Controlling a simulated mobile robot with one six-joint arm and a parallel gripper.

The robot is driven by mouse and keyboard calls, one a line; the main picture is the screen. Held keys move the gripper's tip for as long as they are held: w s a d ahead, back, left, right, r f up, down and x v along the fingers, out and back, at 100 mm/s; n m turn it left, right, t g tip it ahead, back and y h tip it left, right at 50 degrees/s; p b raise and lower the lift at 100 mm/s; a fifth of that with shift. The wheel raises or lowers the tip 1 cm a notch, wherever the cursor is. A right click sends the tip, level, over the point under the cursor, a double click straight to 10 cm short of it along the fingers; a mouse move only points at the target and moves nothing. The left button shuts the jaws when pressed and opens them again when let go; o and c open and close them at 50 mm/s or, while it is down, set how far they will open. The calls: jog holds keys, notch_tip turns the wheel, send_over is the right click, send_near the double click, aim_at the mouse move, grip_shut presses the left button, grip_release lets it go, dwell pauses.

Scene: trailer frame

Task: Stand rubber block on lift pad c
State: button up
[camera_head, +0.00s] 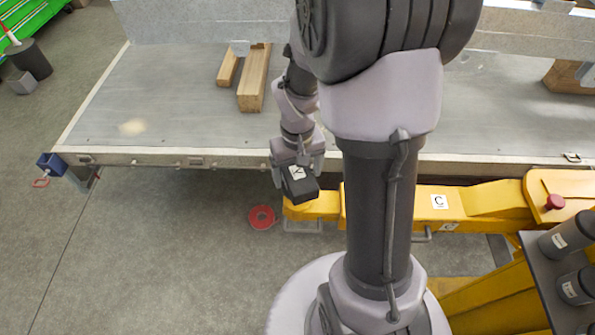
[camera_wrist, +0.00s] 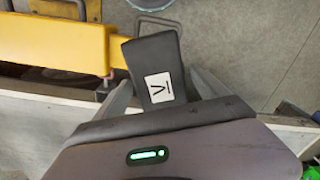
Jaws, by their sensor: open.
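The rubber block (camera_head: 299,184) is dark with a white label. It stands over the yellow end (camera_head: 312,209) of the lift arm marked C (camera_head: 439,201) and hides most of the pad there. In the wrist view the block (camera_wrist: 150,48) lies between my fingers, next to the yellow arm (camera_wrist: 70,42). My gripper (camera_head: 297,172) is open around the block's upper part; its fingers also show in the wrist view (camera_wrist: 160,92). Whether the block's base rests fully on the pad is hidden.
The grey trailer deck (camera_head: 170,95) runs behind the gripper, its edge rail (camera_head: 215,160) close by. Wooden blocks (camera_head: 253,80) lie on it. A red ring (camera_head: 262,217) lies on the floor. Dark cylinders (camera_head: 570,238) stand on a rack at lower right.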

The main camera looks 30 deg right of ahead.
aim_at(297, 172)
jog(key=a+r+t+p, duration=0.1)
jog(key=a+r+p, duration=0.25)
jog(key=r, duration=1.25)
jog(key=s+a+r+m+t+y, duration=0.2)
jog(key=s+a+r+t, duration=0.2)
jog(key=s+a+r, duration=0.5)
jog(key=shift+s+a+t+p, duration=0.35)
jog(key=shift+s+a+t, duration=0.05)
jog(key=shift+s+a, duration=0.7)
notch_tip(297, 172, down, 8)
jog(key=b, duration=0.8)
jog(key=shift+d+f, duration=0.1)
